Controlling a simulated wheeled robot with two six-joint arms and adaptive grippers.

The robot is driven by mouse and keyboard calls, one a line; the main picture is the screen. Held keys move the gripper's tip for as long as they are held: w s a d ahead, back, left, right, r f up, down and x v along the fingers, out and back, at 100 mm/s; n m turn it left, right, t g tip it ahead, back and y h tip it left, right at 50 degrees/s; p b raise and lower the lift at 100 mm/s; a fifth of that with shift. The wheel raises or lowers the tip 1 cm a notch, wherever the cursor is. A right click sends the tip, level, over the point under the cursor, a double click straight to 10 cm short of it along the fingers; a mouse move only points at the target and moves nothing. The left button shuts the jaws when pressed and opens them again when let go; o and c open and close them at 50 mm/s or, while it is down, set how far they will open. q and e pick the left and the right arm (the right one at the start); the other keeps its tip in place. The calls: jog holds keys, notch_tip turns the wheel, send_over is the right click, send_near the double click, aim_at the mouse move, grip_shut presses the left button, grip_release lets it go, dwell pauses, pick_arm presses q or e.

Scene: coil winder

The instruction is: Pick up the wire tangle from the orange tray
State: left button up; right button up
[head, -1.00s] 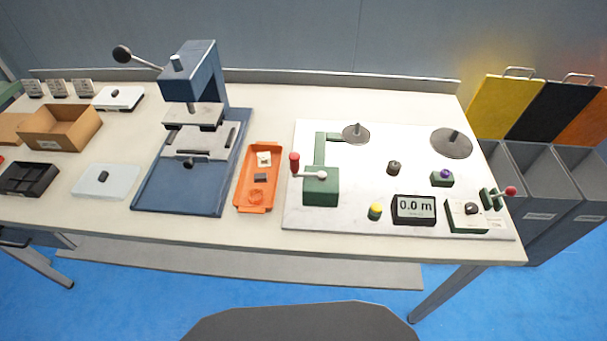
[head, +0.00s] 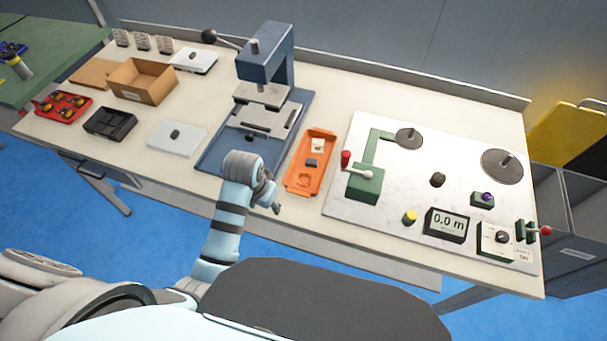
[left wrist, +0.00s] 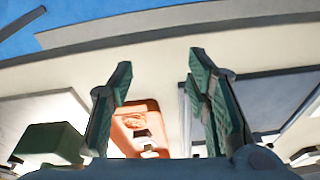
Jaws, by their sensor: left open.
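The orange tray (head: 327,140) lies on the bench between the blue press and the white winder plate. In it are an orange wire tangle (head: 304,180) at the near end, a dark block (head: 312,162) in the middle and a pale piece (head: 318,145) at the far end. My left gripper (head: 276,206) is near the bench's front edge, left of and nearer than the tray. In the left wrist view my left gripper (left wrist: 160,62) is open and empty, with the tray (left wrist: 152,108) showing beyond its fingers and the tangle (left wrist: 133,121) inside it. My right gripper is not in view.
The blue press (head: 265,85) stands left of the tray. The winder plate (head: 385,205), with a red-knobbed lever (head: 346,158), is close on its right. A cardboard box (head: 142,82) and a black divided tray (head: 110,122) are farther left.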

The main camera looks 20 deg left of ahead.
aim_at(304, 179)
pick_arm(q)
jog(key=w+d+r+m+g, duration=0.1)
jog(key=w+d+r, duration=0.2)
jog(key=w+r, duration=0.2)
jog(key=w+d+r+m, duration=0.2)
jog(key=w+d+r, duration=0.2)
jog(key=w+r, duration=0.15)
jog(key=shift+h, duration=0.4)
jog(key=f+b, duration=0.1)
jog(key=f, duration=0.3)
jog(key=w+f+b, duration=0.1)
jog(key=f, duration=0.4)
jog(key=f+b, duration=0.1)
jog(key=f, duration=0.4)
jog(key=shift+w, duration=0.4)
jog(key=shift+r, duration=0.1)
jog(key=c, duration=0.7)
